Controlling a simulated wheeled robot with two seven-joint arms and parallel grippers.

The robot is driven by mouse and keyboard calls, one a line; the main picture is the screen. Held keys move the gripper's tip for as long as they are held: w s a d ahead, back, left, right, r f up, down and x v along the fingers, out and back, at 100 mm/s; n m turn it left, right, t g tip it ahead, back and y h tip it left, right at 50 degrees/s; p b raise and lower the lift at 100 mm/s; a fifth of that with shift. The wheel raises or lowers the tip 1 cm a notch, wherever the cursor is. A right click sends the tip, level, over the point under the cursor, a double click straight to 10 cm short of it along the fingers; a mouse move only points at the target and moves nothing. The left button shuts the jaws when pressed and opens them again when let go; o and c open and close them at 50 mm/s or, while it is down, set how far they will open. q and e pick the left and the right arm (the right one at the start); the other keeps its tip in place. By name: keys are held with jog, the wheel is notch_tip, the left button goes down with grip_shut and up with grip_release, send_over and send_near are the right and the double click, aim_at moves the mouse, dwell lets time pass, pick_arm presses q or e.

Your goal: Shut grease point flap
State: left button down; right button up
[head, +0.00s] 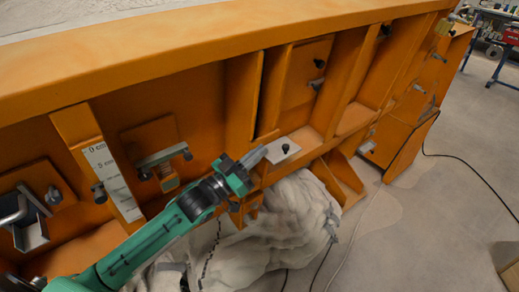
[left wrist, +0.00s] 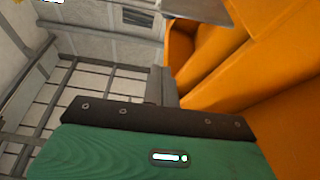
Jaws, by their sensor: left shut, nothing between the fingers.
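A light grey flap plate (head: 288,155) with a dark round knob juts out from the orange frame in the middle of the head view, lying roughly flat. I take it to be the grease point flap, standing open. A grey plate edge (left wrist: 200,9) at the top of the left wrist view looks like the same flap. My green left gripper (head: 256,156) is shut and empty, with its fingertips just left of the flap; I cannot tell if they touch it. The fingers also show in the left wrist view (left wrist: 161,86). My right gripper is not in view.
The orange sandbed frame (head: 185,45) runs across the view with ribs and several knobbed plates. A measuring scale (head: 112,180) stands left. A pale crumpled sack-like cover (head: 295,215) hangs below. Cables lie on the grey floor (head: 430,190), which is mostly open at right.

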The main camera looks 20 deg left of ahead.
aim_at(278, 157)
pick_arm(q)
jog(key=p+x, duration=0.1)
jog(key=x, duration=0.2)
jog(key=p+x, duration=0.1)
jog(key=x, duration=0.2)
jog(key=p+x, duration=0.1)
jog(key=x, duration=0.1)
jog(key=shift+w+d+r+p, duration=0.1)
jog(key=shift+w+r+p, duration=0.2)
jog(key=shift+r+p, duration=0.1)
notch_tip(278, 157, down, 3)
jog(key=shift+s+f+p, duration=0.2)
jog(key=shift+p, duration=0.25)
jog(key=shift+s+f, duration=0.1)
jog(key=shift+f, duration=0.65)
